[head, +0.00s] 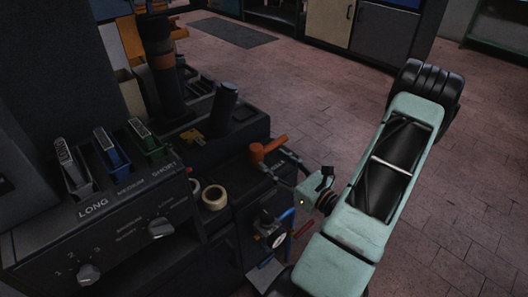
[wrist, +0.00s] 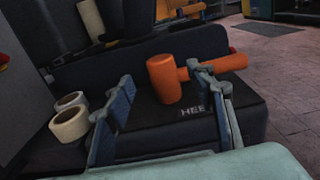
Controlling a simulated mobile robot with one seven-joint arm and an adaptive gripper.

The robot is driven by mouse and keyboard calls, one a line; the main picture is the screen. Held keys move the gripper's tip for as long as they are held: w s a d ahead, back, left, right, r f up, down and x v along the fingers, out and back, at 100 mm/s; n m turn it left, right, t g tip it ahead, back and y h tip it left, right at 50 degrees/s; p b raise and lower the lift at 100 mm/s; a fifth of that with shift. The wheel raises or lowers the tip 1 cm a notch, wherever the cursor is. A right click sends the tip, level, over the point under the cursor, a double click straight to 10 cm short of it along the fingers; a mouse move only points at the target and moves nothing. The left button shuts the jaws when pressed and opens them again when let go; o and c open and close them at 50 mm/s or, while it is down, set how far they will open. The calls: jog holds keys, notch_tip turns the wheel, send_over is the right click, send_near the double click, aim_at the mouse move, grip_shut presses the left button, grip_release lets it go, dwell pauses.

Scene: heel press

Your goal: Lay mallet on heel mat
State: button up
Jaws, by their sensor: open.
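The orange mallet (wrist: 163,80) lies on the dark heel mat (wrist: 243,108), whose label is partly readable as "HEE". Its head is upright in the wrist view and its handle runs to the right, passing behind one finger. In the head view the mallet (head: 266,151) shows at the back of the dark bench corner. My gripper (head: 275,163) is open, with its fingers spread on either side of the mallet head in the wrist view. I cannot tell whether either finger touches it. Part of the handle is hidden by the finger.
Tape rolls (head: 214,197) stand left of the mat. A dark press with a post (head: 165,75) rises behind. A control panel (head: 105,235) with knobs and LONG, MEDIUM, SHORT slots is at left. Brick floor (head: 310,115) lies open to the right.

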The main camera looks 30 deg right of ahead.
jog(key=shift+s+d, duration=0.15)
jog(key=shift+s, duration=1.05)
jog(key=shift+s+d, duration=0.15)
jog(key=shift+s, duration=1)
